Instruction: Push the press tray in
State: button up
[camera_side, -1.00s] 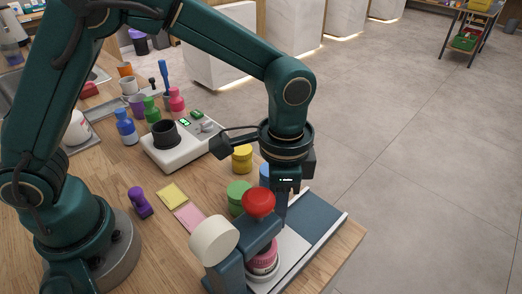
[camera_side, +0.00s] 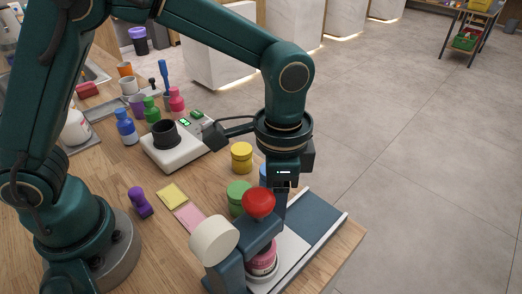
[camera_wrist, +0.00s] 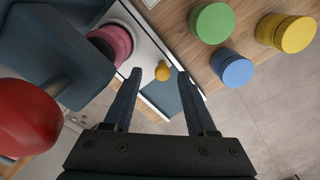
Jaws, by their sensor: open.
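The press (camera_side: 232,254) stands at the counter's front, with a red knob (camera_side: 258,202) on top and a cream wheel (camera_side: 213,240) on its side. Its pale tray (camera_side: 290,251) lies on a dark blue base (camera_side: 312,218) and carries a pink jar (camera_side: 262,261) under the press. In the wrist view the tray (camera_wrist: 146,58) bears a small yellow knob (camera_wrist: 162,74). My gripper (camera_wrist: 160,73) is open, its fingertips on either side of the yellow knob in that view; contact cannot be told. In the side view the press partly hides my gripper (camera_side: 281,205).
Green (camera_side: 238,197), yellow (camera_side: 241,157) and blue (camera_wrist: 231,68) jars stand close beyond the press. A white scale (camera_side: 176,150) and several coloured bottles stand farther back. The counter's edge is close on the right.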

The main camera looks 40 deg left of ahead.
jog(key=shift+r, duration=1.75)
jog(key=shift+w+a+r, duration=0.15)
jog(key=s+a+r+n+t, duration=0.2)
jog(key=a+r+n+t, duration=0.2)
jog(key=a+r, duration=0.5)
jog(key=s+a+f+n+t, duration=0.1)
jog(key=s+a+f+n, duration=0.2)
jog(key=s+a+n, duration=0.2)
jog(key=s, duration=0.2)
jog(key=shift+s+f+t, duration=0.3)
jog(key=shift+f, duration=0.05)
